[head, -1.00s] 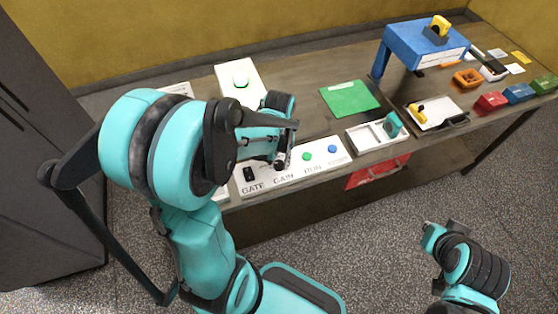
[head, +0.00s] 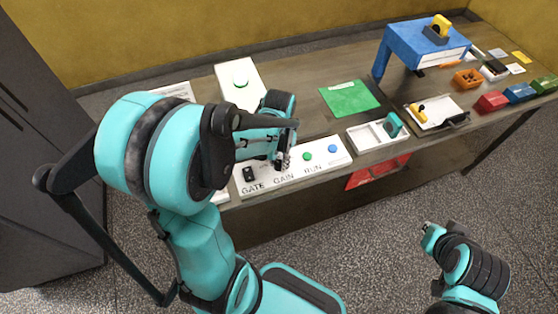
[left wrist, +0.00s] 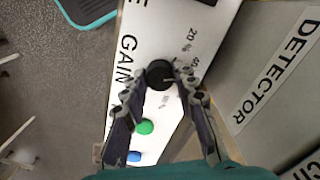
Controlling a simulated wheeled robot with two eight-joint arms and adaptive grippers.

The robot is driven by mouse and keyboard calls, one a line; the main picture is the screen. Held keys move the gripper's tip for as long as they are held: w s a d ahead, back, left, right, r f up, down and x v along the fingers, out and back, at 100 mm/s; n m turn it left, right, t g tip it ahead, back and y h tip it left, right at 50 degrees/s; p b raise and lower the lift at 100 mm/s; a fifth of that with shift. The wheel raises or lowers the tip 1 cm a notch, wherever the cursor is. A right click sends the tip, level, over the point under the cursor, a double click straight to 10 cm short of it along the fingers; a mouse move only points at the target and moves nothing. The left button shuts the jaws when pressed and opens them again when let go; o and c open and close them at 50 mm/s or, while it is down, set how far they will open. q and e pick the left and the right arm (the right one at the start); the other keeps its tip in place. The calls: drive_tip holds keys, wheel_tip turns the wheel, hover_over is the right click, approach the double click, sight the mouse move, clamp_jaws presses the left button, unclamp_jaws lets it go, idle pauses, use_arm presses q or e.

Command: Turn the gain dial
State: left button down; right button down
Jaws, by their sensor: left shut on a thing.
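The gain dial (left wrist: 159,75) is a round black knob with a light pointer line, on the white control panel (head: 262,187) beside the word GAIN. Scale numbers show next to it in the left wrist view, partly hidden by a finger. My left gripper (head: 282,162) comes down over the dial from above. In the left wrist view my left gripper (left wrist: 156,82) has a finger on either side of the dial and is shut on it. In the head view the gripper hides the dial. My right gripper (head: 431,230) hangs over the floor, away from the bench.
On the panel are a black GATE switch (head: 249,174), a green button (head: 307,156) and a blue button (head: 332,148). A grey DETECTOR box (left wrist: 266,75) stands close beside the panel. A white tray (head: 362,139) is right of the panel.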

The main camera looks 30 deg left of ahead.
sight(279, 163)
idle(0.3)
use_arm(q)
drive_tip(key=c, duration=1.2)
unclamp_jaws()
wheel_tip(279, 163, up, 12)
drive_tip(key=shift+d, duration=0.1)
